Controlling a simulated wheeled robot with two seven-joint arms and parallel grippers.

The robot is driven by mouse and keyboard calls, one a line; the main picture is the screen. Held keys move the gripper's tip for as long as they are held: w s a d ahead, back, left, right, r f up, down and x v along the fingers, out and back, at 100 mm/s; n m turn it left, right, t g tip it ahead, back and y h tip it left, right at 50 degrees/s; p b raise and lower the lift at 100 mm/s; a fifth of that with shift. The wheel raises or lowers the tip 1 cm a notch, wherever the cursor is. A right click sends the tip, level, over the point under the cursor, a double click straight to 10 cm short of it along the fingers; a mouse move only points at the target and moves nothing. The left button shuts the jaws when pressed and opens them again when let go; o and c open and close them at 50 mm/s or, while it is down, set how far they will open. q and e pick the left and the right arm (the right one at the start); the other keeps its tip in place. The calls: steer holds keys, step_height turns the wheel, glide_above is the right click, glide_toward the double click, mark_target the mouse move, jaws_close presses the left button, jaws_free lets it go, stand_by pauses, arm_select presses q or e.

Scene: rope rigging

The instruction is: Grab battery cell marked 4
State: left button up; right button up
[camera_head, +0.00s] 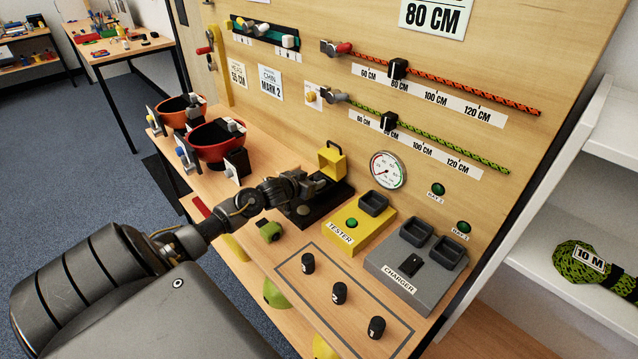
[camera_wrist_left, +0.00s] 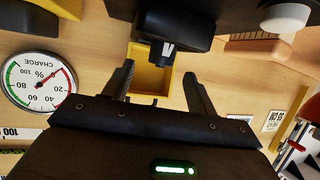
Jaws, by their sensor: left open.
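Several black battery cells stand on the table. Three are inside a dark outline: a left one (camera_head: 308,263), a middle one (camera_head: 339,293) and a right one (camera_head: 376,327). Their small marks are hard to read. In the left wrist view a dark cylinder-like part with a white mark (camera_wrist_left: 167,50) shows ahead of the fingers; I cannot tell whether the mark is a 4. My left gripper (camera_head: 318,183) is open over a black stand beside the yellow box. Its two fingers (camera_wrist_left: 158,72) are apart, with nothing clearly held between them. My right gripper is not in view.
A yellow tester (camera_head: 353,235) and a grey charger (camera_head: 413,272) with sockets stand right of my left gripper. A yellow box (camera_head: 332,160) and a round gauge (camera_head: 387,170) are on the panel side. A green object (camera_head: 270,231) lies near my wrist.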

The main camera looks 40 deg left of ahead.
mark_target(319, 175)
arm_select(q)
steer(key=shift+w+a, duration=0.1)
steer(key=shift+w, duration=0.2)
steer(key=x, duration=0.4)
steer(key=shift+w+f+p, duration=0.1)
steer(key=shift+w+p, duration=0.15)
steer(key=shift+p, duration=0.1)
steer(key=shift+c, duration=0.5)
steer(key=c, duration=1)
